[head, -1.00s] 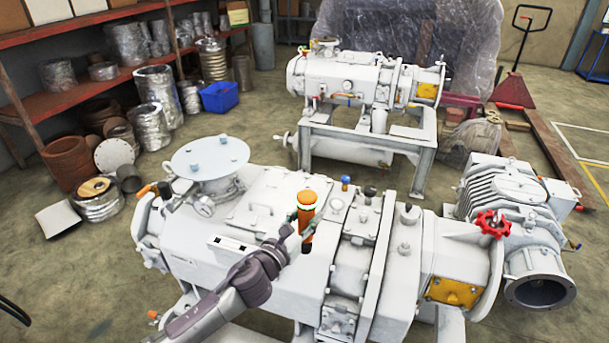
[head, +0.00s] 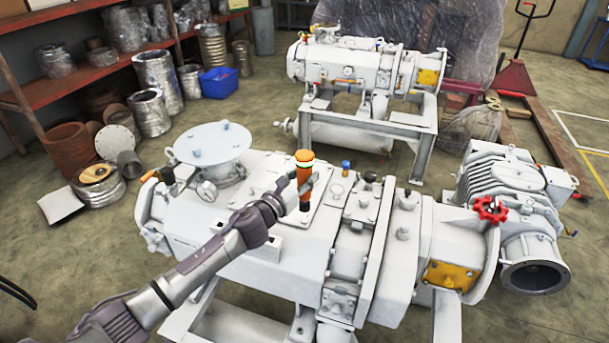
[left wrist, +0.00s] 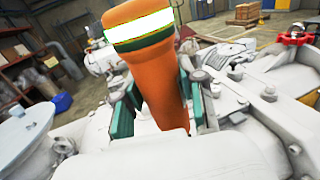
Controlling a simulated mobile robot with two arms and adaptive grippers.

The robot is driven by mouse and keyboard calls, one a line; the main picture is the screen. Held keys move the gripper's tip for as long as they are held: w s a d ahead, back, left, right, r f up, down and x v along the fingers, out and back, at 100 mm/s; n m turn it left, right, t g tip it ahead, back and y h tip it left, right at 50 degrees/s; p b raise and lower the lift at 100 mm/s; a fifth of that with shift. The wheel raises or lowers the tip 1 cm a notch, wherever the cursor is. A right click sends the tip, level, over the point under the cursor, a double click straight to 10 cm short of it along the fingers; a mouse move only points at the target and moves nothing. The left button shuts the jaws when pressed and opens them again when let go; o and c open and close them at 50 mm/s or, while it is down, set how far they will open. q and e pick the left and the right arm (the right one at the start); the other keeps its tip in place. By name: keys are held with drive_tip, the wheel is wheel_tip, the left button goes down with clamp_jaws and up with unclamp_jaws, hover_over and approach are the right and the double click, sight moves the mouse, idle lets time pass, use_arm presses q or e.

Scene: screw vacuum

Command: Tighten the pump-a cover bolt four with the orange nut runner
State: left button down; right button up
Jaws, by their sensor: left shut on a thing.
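The orange nut runner (head: 305,190) has a bright band near its top and stands nearly upright. My left gripper (head: 304,183) is shut around its body. In the left wrist view the nut runner (left wrist: 160,85) sits between the green-padded fingers of the gripper (left wrist: 163,108). The near white pump (head: 215,208) carries a flat cover plate (head: 319,198) on top, and the tool is over this plate. The tool's lower end is partly hidden, so I cannot tell whether it touches a bolt. My arm hides part of the plate, and I cannot make out bolt four. My right gripper is out of view.
A round flange (head: 212,144) rises left of the cover. A blue-capped fitting (head: 346,166) and ribbed blocks stand close on the right, with a red handwheel (head: 490,208) farther right. A second pump (head: 350,68) stands behind on a frame. Floor between is clear.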

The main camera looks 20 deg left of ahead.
use_arm(q)
drive_tip(key=shift+f+b, duration=1.7)
drive_tip(key=shift+f, duration=0.4)
drive_tip(key=shift+f+b, duration=0.6)
drive_tip(key=shift+b, duration=0.05)
drive_tip(key=shift+r, duration=0.1)
drive_tip(key=c, duration=1.2)
unclamp_jaws()
clamp_jaws()
